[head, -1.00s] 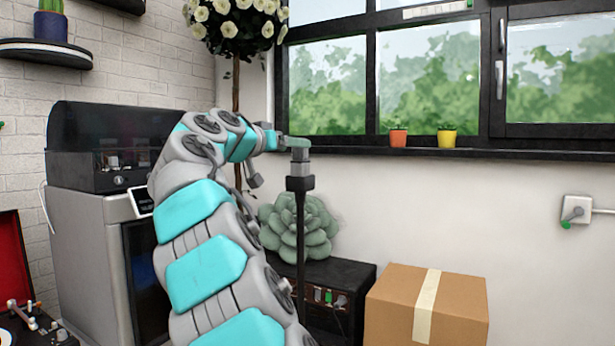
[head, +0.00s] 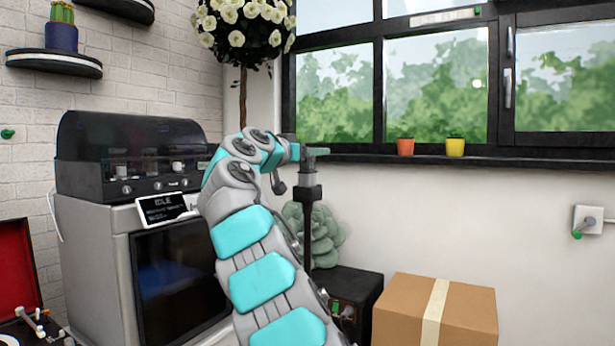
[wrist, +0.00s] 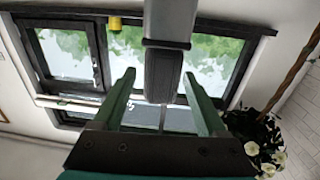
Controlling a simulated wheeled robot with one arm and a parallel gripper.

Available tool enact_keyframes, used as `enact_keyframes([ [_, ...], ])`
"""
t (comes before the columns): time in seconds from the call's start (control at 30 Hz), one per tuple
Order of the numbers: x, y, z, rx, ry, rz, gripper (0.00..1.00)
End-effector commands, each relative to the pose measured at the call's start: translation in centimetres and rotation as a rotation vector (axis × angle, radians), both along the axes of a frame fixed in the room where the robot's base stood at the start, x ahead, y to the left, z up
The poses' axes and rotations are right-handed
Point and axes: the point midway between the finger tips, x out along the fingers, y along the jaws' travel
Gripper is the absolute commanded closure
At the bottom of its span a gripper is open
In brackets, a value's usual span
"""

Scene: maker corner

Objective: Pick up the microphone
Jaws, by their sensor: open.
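The microphone (head: 308,182) looks like a grey head above a black collar, upright on a thin dark stand in the head view. In the wrist view the dark grey microphone (wrist: 163,76) comes down from the top edge, its end lying between the two green fingers. My gripper (head: 316,152) is at the top of the microphone in the head view. In the wrist view my gripper (wrist: 160,74) is open, one finger on each side of the microphone, with gaps visible on both sides. The lower stand is partly hidden behind my arm.
A cardboard box (head: 407,305) stands at the lower right, beside a black amplifier (head: 350,290) with a green succulent (head: 325,238). A grey machine (head: 95,262) with a dark lid stands left.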

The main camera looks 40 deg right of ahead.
Motion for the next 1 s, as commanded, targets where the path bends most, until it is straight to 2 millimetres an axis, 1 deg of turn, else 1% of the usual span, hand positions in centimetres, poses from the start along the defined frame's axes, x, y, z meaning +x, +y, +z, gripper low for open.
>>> enact_keyframes([
  [0.03,0.3,-0.7,0.2,0.003,0.001,0.000,0.25],
  [0.13,0.6,-1.6,-0.1,0.003,0.002,-0.001,0.25],
  [0.4,0.6,-1.8,-0.1,0.002,0.002,-0.001,0.25],
  [1.0,0.6,-1.8,-0.1,0.002,0.002,-0.001,0.93],
])
